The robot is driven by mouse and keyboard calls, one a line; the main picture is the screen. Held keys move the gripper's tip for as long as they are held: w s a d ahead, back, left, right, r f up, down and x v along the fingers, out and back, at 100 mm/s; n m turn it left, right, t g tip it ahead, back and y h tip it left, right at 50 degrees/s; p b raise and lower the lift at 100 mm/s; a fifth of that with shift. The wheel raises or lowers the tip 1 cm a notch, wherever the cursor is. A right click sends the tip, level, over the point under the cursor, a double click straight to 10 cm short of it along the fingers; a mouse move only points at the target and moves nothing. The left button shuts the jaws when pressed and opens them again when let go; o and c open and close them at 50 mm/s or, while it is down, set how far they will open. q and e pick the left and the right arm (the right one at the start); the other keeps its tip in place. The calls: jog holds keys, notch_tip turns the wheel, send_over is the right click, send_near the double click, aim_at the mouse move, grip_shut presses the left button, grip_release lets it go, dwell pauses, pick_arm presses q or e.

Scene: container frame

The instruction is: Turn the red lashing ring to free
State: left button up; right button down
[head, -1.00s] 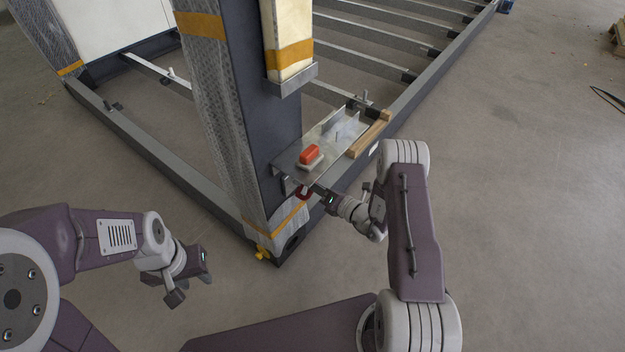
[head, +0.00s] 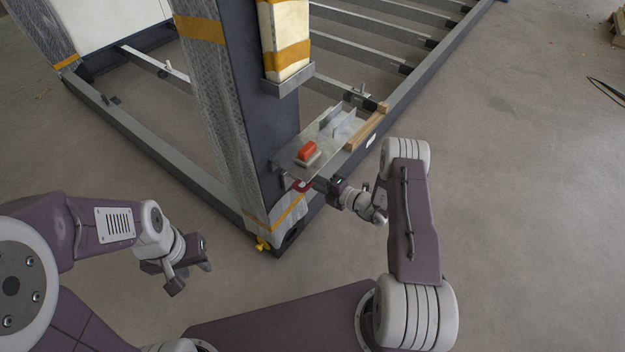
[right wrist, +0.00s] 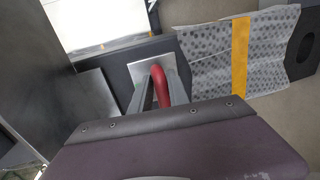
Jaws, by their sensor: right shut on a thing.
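The red lashing ring (head: 302,186) sits low on the dark corner post, just under the edge of the metal shelf. It shows as a red curved bar in the right wrist view (right wrist: 160,86), in front of a pale plate on the post. My right gripper (head: 314,184) reaches it from the right and is shut on it, with a finger on each side of the bar. The fingers partly hide the ring. My left gripper (head: 189,277) is open and empty, over the floor left of the post.
The corner post (head: 256,110) stands left of the ring. A yellow piece (head: 262,244) is at its foot.

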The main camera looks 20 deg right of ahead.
jog(key=shift+s+f, duration=0.1)
jog(key=shift+f, duration=0.15)
jog(key=c, duration=1.4)
grip_release()
jog(key=shift+d, duration=0.1)
jog(key=shift+s+d+r, duration=0.2)
jog(key=shift+d+r, duration=0.05)
jog(key=p+v, duration=0.3)
jog(key=v, duration=0.5)
jog(key=shift+s+f, duration=0.1)
